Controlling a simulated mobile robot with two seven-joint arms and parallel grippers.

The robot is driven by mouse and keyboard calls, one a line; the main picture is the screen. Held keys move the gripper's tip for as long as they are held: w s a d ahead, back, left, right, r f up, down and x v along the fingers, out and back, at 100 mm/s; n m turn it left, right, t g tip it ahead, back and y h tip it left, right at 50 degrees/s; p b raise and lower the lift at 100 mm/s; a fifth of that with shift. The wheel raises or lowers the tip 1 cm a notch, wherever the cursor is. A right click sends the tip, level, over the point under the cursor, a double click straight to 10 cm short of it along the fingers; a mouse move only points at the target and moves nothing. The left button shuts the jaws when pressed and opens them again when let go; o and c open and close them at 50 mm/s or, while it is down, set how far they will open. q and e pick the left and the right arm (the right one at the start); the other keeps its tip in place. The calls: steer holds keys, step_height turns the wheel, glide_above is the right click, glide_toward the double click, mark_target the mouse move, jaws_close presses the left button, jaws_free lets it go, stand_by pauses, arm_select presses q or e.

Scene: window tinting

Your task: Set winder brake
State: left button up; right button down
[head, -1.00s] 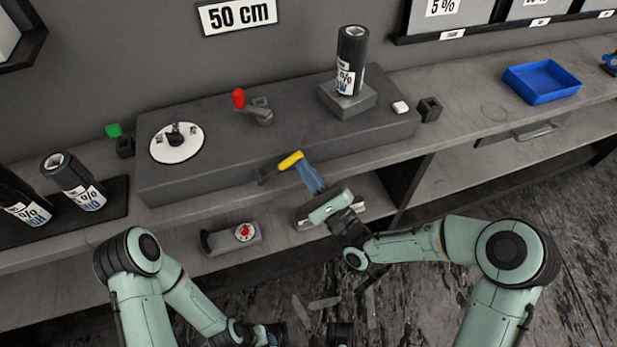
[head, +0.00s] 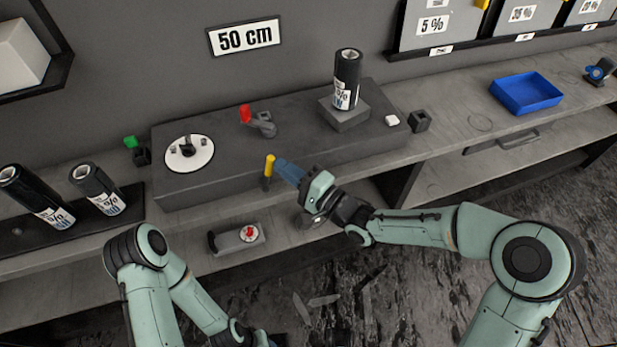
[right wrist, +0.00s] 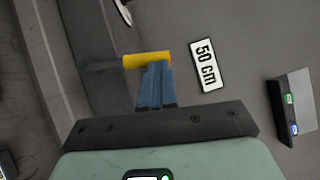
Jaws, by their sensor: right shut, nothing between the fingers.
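The winder is a long dark grey block (head: 300,150) on the bench. Its brake lever, with a yellow grip (head: 269,165), stands about upright at the block's front edge. My right gripper (head: 281,167) is shut and empty, its blue fingers just right of the yellow grip. In the right wrist view the fingertips (right wrist: 156,68) meet or overlap the yellow grip (right wrist: 135,60); whether they touch, I cannot tell. A black film roll (head: 347,75) stands upright on a raised grey pad at the block's right. My left arm is at the lower left, its gripper outside the picture.
On the block are a white dial (head: 190,154) and a red-handled lever (head: 246,114). A green-topped switch (head: 131,142) is at its left end. A box with a red knob (head: 249,233) sits below. A blue tray (head: 526,93) stands right.

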arm_select(q)
steer(key=shift+r+p, duration=0.35)
steer(key=shift+r, duration=0.1)
arm_select(e)
steer(key=shift+s+a+r+n+g, duration=0.1)
steer(key=shift+a+r+n+g, duration=0.2)
steer(key=shift+a+n, duration=0.25)
